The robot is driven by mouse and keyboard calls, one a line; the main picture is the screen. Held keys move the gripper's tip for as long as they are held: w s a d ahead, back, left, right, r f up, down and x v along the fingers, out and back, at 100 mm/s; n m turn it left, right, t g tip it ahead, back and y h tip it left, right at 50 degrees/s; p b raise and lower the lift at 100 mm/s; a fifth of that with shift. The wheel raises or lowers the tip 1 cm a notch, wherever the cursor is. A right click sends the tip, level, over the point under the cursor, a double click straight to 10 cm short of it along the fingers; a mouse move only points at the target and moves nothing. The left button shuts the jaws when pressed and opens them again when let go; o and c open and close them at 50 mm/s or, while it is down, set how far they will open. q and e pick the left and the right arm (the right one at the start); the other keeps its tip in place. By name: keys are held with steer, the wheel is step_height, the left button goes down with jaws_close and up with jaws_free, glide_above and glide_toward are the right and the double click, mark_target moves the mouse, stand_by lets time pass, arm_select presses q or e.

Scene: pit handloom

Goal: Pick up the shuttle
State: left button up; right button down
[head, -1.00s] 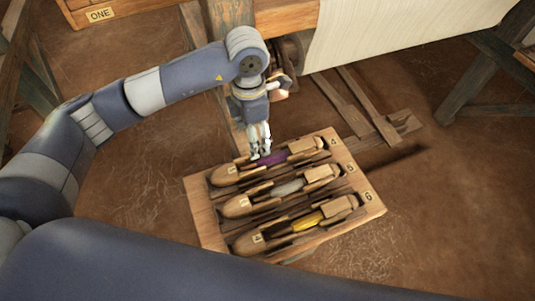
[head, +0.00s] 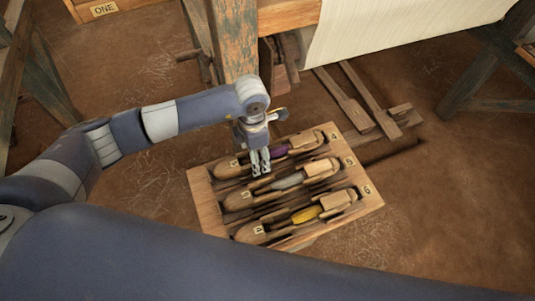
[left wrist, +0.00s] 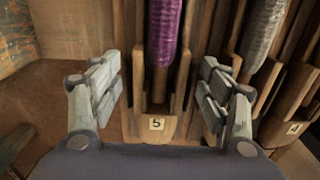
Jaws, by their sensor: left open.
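A wooden tray (head: 208,208) holds three wooden boat shuttles side by side. The far shuttle (head: 304,140) carries a purple pirn, the middle shuttle (head: 322,168) a pale grey one, and the near shuttle (head: 336,201) a yellow one. My left gripper (head: 261,171) is open and points down over the left part of the purple-pirn shuttle, hiding some of it. The grey-pirn shuttle, labelled 4, lies to the right there. My right gripper is out of view.
The tray's right edge bears the labels 4, 5 and 6. A loom post (head: 233,40) and pale cloth (head: 400,30) stand behind the tray. Wooden treadles (head: 370,95) lie beyond its far right corner. The floor to the right is clear.

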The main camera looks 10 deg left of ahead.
arm_select(q)
steer(key=shift+c, duration=0.6)
steer(key=c, duration=1.2)
steer(key=shift+r, duration=0.1)
step_height(320, 180, up, 10)
steer(key=b, duration=0.1)
